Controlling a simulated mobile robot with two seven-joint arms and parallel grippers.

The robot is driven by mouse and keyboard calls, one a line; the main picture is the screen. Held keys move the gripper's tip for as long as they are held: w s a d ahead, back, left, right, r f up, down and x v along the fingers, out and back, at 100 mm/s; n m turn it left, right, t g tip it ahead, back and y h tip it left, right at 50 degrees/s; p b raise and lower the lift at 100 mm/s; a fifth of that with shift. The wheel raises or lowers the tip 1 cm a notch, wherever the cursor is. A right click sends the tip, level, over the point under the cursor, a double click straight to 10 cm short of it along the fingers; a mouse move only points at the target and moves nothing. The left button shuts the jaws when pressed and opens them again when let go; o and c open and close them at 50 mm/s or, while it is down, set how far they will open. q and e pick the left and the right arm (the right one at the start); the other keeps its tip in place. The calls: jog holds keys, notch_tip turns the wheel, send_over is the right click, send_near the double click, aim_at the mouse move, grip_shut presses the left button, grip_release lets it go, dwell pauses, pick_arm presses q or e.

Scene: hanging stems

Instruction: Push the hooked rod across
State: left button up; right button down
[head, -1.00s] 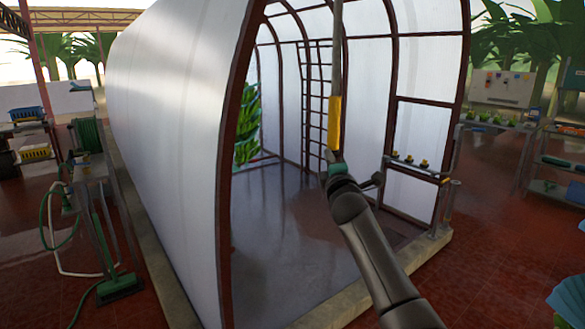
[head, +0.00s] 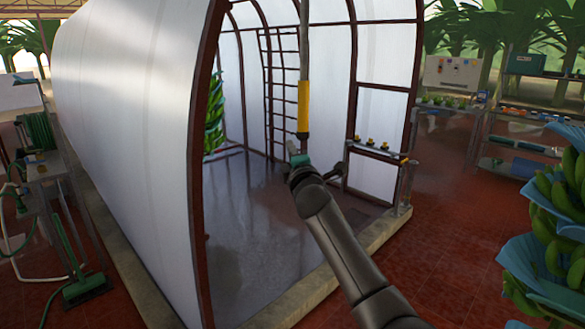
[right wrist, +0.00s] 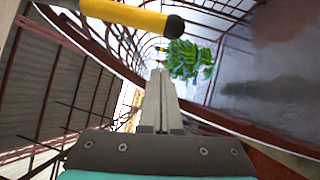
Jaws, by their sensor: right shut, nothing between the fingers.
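The hooked rod (head: 303,105) is a thin grey pole with a yellow grip and dark lower end. It hangs upright in the middle of the head view; its top is out of frame, so no hook shows. My right gripper (head: 293,147) is shut and empty, close to the rod's lower end. In the right wrist view, the yellow grip (right wrist: 125,14) crosses the top left and its black end lies above the shut fingertips (right wrist: 160,73). I cannot tell whether they touch. My left gripper is not in view.
A white arched tunnel (head: 125,110) with dark red ribs stands behind the rod. A green banana bunch (head: 214,112) hangs inside. A bench with a hose (head: 40,135) is at left. Banana bunches with blue covers (head: 520,235) stand close at right. The tunnel floor is clear.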

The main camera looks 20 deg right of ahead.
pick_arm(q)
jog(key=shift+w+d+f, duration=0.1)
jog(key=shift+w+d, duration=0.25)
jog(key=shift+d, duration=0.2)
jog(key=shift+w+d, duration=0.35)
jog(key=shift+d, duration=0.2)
pick_arm(e)
jog(key=v, duration=0.7)
jog(key=shift+s+d+f, duration=0.3)
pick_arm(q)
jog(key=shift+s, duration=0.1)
